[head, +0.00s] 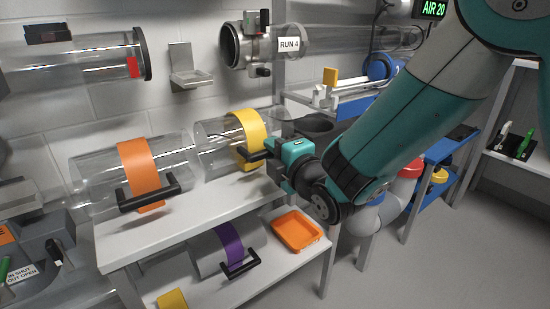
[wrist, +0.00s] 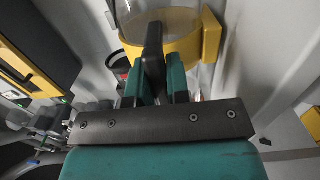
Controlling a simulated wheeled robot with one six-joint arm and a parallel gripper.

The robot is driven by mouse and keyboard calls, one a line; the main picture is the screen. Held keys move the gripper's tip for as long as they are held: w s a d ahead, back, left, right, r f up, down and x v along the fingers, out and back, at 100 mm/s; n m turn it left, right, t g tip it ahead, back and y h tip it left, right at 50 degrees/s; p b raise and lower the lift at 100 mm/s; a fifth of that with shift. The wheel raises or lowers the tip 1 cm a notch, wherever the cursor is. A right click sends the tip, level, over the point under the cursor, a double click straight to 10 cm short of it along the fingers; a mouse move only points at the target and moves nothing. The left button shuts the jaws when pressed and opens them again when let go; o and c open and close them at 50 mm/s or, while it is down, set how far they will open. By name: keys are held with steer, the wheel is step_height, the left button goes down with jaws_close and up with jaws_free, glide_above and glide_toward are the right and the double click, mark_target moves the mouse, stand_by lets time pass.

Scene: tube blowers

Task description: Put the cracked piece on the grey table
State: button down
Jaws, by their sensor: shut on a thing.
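A clear tube piece with a yellow band (head: 245,140) is at the right end of the grey table (head: 215,195), beside a clear piece with an orange band (head: 140,175). My gripper (head: 268,154) is shut on the black handle of the yellow-banded piece. In the wrist view the handle (wrist: 153,45) stands between my teal fingers, with the yellow band (wrist: 185,47) behind it. I cannot tell whether this piece rests on the table or hangs just above it. I cannot make out a crack in either piece.
A purple-banded piece (head: 230,242) and an orange tray (head: 296,230) are on the lower shelf. Clear tubing runs along the wall above, with an open end (head: 230,45) by the RUN 4 label (head: 289,45). A blue-topped bench (head: 437,150) stands at right.

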steer(key=shift+f, duration=0.3)
steer(key=shift+f, duration=0.15)
steer(key=c, duration=1.1)
jaws_free()
steer(key=shift+s+r, duration=0.1)
steer(key=shift+r, duration=0.2)
steer(key=b+v, duration=0.9)
steer(key=v, duration=0.2)
steer(key=shift+s+d, duration=0.25)
steer(key=shift+s, duration=0.1)
